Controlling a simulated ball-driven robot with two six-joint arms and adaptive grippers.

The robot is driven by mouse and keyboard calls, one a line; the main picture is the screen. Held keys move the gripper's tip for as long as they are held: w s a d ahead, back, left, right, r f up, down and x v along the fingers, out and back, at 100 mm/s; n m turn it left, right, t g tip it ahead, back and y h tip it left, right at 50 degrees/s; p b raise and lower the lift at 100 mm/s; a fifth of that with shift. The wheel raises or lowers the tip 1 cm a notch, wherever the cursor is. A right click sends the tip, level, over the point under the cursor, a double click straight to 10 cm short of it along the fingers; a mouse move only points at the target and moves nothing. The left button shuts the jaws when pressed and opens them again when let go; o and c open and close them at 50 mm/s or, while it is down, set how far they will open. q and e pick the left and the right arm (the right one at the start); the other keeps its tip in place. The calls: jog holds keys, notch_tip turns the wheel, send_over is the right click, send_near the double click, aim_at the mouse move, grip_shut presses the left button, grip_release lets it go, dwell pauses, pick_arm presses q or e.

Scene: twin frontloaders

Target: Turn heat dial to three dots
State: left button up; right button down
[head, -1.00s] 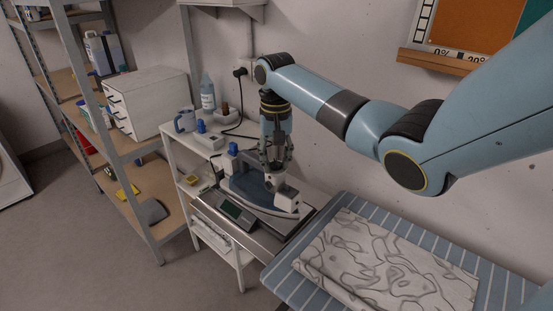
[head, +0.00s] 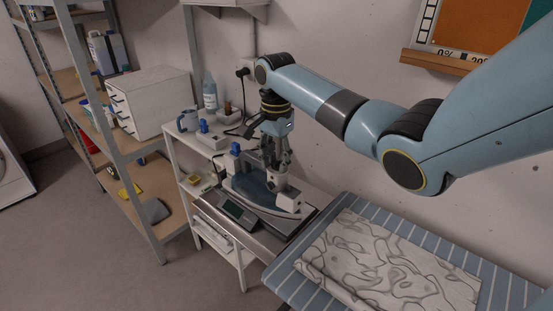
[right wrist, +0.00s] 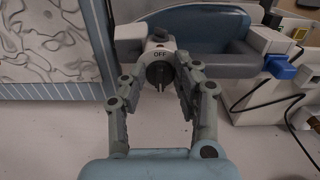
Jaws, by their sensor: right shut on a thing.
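The iron (head: 252,192) has a blue-grey body with pale parts and stands on a grey metal tray at the end of the ironing board. It also shows in the right wrist view (right wrist: 205,25). Its dark heat dial (right wrist: 159,74) sits on a pale housing, with the word OFF printed just above it; no dots can be read. My right gripper (right wrist: 163,80) comes down from above, with its two fingers closed on the dial from either side. In the head view, the right gripper (head: 275,165) hides the dial. My left gripper is not in view.
The striped ironing board (head: 365,204) with a folded patterned cloth (head: 385,262) lies to the right. A white shelf stand holds a mug (head: 187,120), a bottle (head: 210,93) and cabled devices behind the iron. A metal shelf rack (head: 125,160) stands left. Open floor lies in front.

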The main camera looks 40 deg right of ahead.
aim_at(276, 162)
jog(key=shift+m, duration=0.3)
jog(key=c, duration=1)
grip_release()
jog(key=shift+c, duration=0.2)
jog(key=shift+r, duration=4)
